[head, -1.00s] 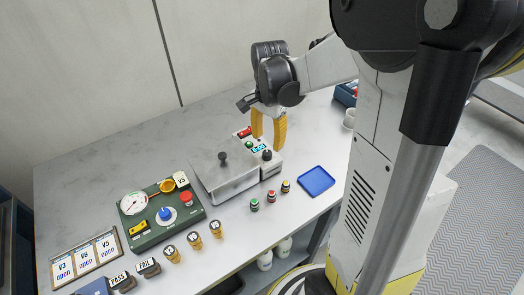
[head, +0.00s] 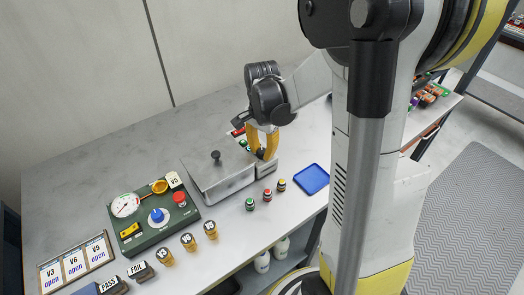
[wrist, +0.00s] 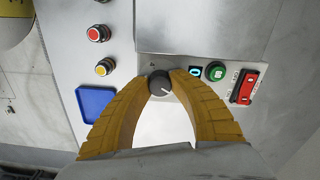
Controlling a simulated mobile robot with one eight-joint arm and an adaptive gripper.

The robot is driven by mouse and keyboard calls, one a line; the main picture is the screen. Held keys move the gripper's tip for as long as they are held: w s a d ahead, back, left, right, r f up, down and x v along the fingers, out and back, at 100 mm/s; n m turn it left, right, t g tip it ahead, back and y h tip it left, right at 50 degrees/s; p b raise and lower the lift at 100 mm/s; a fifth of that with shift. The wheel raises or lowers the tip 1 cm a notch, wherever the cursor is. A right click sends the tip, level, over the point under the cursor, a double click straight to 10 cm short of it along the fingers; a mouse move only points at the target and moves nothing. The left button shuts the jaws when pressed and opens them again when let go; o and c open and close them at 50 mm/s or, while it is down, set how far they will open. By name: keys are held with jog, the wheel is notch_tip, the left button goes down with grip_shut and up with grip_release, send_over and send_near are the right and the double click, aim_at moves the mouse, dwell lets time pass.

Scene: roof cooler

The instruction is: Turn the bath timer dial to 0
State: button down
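The bath timer dial (wrist: 160,83) is a round dark knob with a pale pointer line that points toward the lower right in the wrist view. It is on the light control panel of the metal bath (head: 222,181). My gripper (wrist: 160,76) has its yellow fingertips on both sides of the dial, closed against it as far as I can see. In the head view my gripper (head: 263,157) reaches down to the bath's right end and hides the dial. A small cyan display (wrist: 195,72) beside the dial is partly covered by a finger; its reading is unclear.
A green button (wrist: 215,71) and a red rocker switch (wrist: 245,86) are close to the right finger. A blue tray (head: 312,179) and several small buttons (head: 267,195) are on the bench nearby. A green gauge box (head: 153,215) stands to the left.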

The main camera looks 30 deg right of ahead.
jog(key=shift+n, duration=2.9)
jog(key=c, duration=1.1)
grip_release()
